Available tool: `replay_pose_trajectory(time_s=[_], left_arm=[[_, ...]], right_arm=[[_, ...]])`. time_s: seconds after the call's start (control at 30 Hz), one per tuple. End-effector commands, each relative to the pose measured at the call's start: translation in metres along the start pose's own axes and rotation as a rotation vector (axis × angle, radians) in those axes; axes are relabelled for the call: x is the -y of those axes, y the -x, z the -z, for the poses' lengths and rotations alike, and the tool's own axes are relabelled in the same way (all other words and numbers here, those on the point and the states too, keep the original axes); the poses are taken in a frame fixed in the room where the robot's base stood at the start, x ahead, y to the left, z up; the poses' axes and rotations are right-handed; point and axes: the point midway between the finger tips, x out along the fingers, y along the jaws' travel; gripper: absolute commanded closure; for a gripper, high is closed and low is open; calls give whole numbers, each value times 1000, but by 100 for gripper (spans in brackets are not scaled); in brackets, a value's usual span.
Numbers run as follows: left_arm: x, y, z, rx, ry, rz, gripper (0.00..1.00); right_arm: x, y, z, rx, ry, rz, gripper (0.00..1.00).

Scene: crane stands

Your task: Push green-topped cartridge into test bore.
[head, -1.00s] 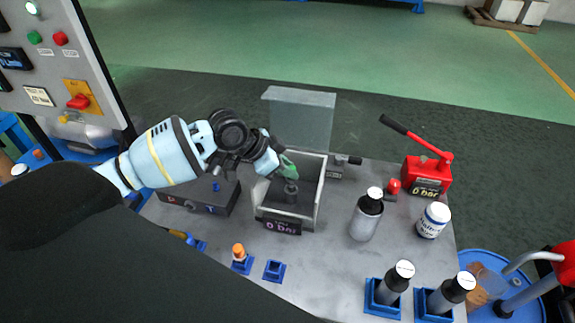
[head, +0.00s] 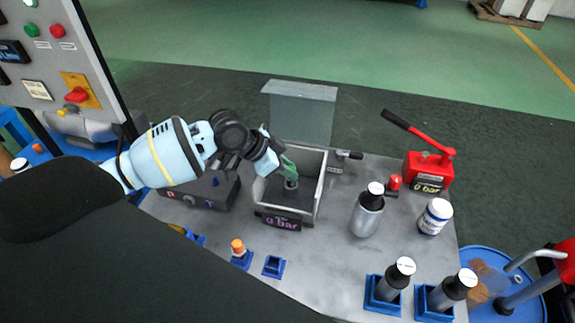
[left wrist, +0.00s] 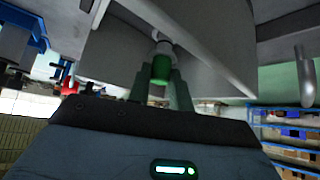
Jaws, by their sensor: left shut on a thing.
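My left gripper (head: 287,166) reaches into the open test box (head: 318,200) from the left, just above a short dark upright cylinder (head: 291,185) that looks like the test bore. In the left wrist view its two fingers (left wrist: 160,92) are shut on the green-topped cartridge (left wrist: 161,69), whose green end sits between them. Beyond the green end a grey metal part (left wrist: 163,47) shows. I cannot tell how deep the cartridge is in the bore, as the fingers hide it in the head view. My right gripper is not in view.
The box's raised clear lid (head: 300,112) stands behind. A "0 bar" display (head: 281,222) is at its front. A grey bottle (head: 368,212), white jar (head: 434,216) and red hand pump (head: 428,168) stand right. An orange-topped piece (head: 238,248) and an empty blue holder (head: 274,267) are in front.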

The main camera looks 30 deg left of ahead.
Motion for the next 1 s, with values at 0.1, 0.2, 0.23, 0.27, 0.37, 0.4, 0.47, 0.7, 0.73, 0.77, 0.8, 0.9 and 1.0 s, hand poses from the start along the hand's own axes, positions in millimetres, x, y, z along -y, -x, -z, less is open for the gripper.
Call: replay_pose_trajectory(time_s=[0.1, 0.2, 0.23, 0.27, 0.37, 0.4, 0.47, 0.7, 0.73, 0.77, 0.8, 0.9, 1.0], left_arm=[[0, -2, -1, -1, 0, 0, 100], [0, -3, -2, -1, 0, 0, 100], [0, -4, -3, -1, 0, 0, 100], [0, -4, -3, -1, 0, 0, 100], [0, -6, -4, -1, 0, 0, 100], [0, -6, -5, -1, 0, 0, 100], [0, -7, -6, -1, 0, 0, 100], [0, -11, -9, -1, 0, -1, 100], [0, -11, -9, -1, 0, -1, 100], [0, -12, -9, -1, 0, -1, 100], [0, -12, -10, -1, 0, -1, 100], [0, -13, -11, -1, 0, -1, 100], [0, -15, -12, -1, 0, -1, 100]], right_arm=[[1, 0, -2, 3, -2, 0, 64], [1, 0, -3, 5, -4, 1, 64], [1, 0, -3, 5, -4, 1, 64], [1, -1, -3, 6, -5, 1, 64], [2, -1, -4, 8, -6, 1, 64], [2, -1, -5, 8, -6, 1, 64], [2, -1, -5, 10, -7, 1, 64], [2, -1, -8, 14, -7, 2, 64], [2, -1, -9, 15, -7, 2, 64], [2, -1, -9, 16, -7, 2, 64], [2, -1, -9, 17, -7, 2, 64], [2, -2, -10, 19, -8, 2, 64], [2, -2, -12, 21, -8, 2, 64]])
